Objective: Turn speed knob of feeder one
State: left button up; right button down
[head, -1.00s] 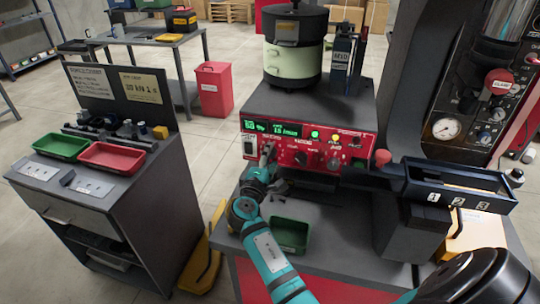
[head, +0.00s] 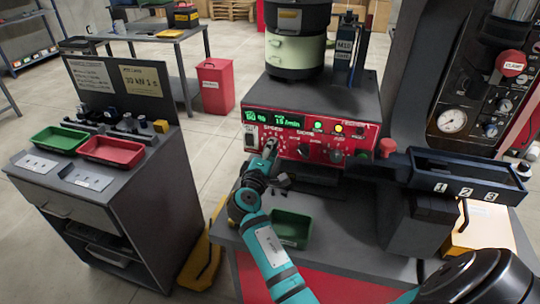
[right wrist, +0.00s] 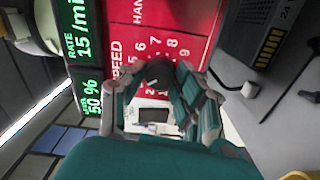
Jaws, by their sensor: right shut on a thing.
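The feeder's red control panel (head: 312,139) faces me in the head view, with a green lit display (head: 272,116). In the right wrist view the panel's SPEED scale (right wrist: 160,45) has printed numbers, and the display (right wrist: 80,55) reads RATE 15 /min and 50 %. My right gripper (head: 271,147) is at the panel's left part, under the SPEED label. Its fingers (right wrist: 165,95) are shut on the black speed knob (right wrist: 160,72), seen close up in the right wrist view. The gripper hides the knob in the head view. My left gripper is not in view.
More knobs (head: 335,156) and a red button (head: 387,147) lie right of the gripper. A green tray (head: 291,228) sits below, beside my arm. A black numbered chute (head: 468,178) juts out at right.

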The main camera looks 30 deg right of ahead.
jog(key=shift+m+b, duration=2.1)
jog(key=shift+b, duration=0.65)
